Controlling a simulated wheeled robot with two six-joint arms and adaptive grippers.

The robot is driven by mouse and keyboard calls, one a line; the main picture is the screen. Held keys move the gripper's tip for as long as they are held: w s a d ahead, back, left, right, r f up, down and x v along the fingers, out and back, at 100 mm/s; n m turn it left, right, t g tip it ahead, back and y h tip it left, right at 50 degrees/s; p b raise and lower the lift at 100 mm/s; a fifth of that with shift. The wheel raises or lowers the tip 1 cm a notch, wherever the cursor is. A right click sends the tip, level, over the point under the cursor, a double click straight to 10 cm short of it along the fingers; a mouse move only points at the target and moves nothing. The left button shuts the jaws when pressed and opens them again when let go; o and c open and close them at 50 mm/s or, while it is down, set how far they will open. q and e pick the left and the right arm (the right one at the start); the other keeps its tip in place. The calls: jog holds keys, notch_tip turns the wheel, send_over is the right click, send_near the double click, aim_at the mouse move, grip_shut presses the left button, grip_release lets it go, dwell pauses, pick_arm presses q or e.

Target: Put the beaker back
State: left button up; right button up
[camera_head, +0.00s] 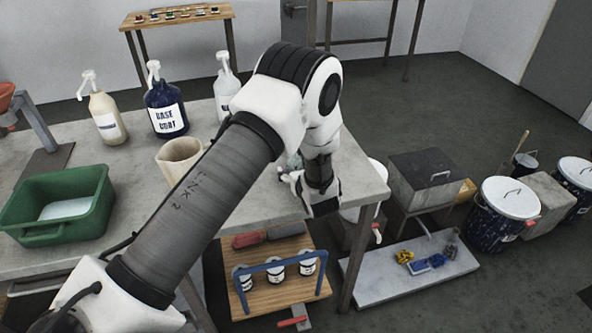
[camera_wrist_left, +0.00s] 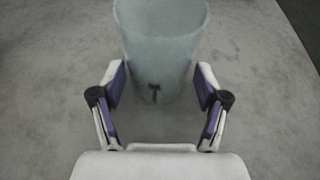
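The beaker (camera_wrist_left: 160,45) is a translucent, pale grey-green cup with a small dark mark low on its side. In the left wrist view it appears upright against the grey tabletop, its top cut off by the frame edge. My left gripper (camera_wrist_left: 160,85) has its two purple-padded fingers spread, one on each side of the beaker's lower part. I cannot tell whether the pads touch it. In the head view my left gripper (camera_head: 308,188) is at the table's right end, and my arm hides most of the beaker there. My right gripper is out of view.
On the table (camera_head: 110,163) stand a beige jug (camera_head: 178,158), a green tub (camera_head: 60,205) and pump bottles, including a blue one (camera_head: 165,108). Below are a wooden board (camera_head: 262,300) with small cans in a blue rack, and a grey slab (camera_head: 385,285). Lidded buckets stand at right.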

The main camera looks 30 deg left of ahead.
pick_arm(q)
jog(key=shift+r, duration=0.2)
jog(key=shift+s+d+r+p, duration=0.2)
jog(key=shift+d+r+p, duration=0.05)
jog(key=shift+p, duration=0.15)
jog(key=p+v, duration=0.3)
jog(key=v, duration=0.8)
jog(key=shift+s+d, duration=0.15)
jog(key=shift+s, duration=0.05)
